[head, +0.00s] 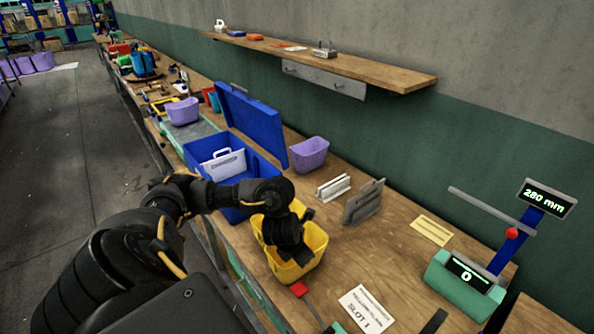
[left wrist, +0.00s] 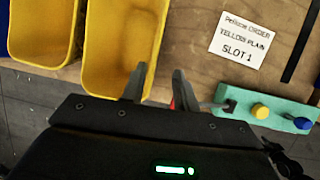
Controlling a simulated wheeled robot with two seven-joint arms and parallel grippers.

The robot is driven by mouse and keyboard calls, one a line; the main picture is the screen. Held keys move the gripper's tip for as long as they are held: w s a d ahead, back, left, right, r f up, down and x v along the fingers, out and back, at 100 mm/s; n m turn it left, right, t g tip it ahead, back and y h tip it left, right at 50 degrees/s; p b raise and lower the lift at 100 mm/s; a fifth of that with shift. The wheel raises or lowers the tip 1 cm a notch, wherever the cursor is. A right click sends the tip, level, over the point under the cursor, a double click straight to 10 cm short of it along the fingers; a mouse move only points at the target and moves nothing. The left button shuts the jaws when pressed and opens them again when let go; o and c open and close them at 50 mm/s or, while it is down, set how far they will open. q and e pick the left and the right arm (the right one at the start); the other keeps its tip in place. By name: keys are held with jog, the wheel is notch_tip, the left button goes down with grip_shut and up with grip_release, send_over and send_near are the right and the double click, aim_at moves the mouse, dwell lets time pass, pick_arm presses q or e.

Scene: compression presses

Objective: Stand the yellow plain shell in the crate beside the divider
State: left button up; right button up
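A yellow shell (head: 316,240), an open-topped tub, stands on the bench in the head view, partly hidden by my left gripper (head: 290,250). The left wrist view shows two yellow tubs side by side, one in the middle (left wrist: 122,45) and one at the left edge (left wrist: 42,30). My left gripper's fingers (left wrist: 158,88) are spread apart at the lower right corner of the middle tub, with nothing clearly held between them. The blue crate (head: 196,150) stands open behind my left arm, with a pale handled divider (head: 224,165) upright inside. My right gripper is not in view.
A lilac tub (head: 309,153), a white rack (head: 333,188) and a grey rack (head: 364,202) stand behind the yellow shell. A SLOT 1 card (head: 367,310) lies to its right. The crate's blue lid (head: 252,125) stands raised.

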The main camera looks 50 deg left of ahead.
pick_arm(q)
jog(key=b+x, duration=0.1)
jog(key=x, duration=0.2)
jog(key=b+x, duration=0.1)
jog(key=x, duration=0.3)
jog(key=b+x, duration=0.2)
jog(key=x, duration=0.1)
jog(key=shift+a+f, duration=0.1)
jog(key=shift+a, duration=0.3)
jog(key=shift+w+f, duration=0.2)
jog(key=shift+w, duration=0.05)
jog(key=shift+f+b, duration=0.25)
jog(key=shift+b, duration=0.1)
grip_shut()
dwell(0.4)
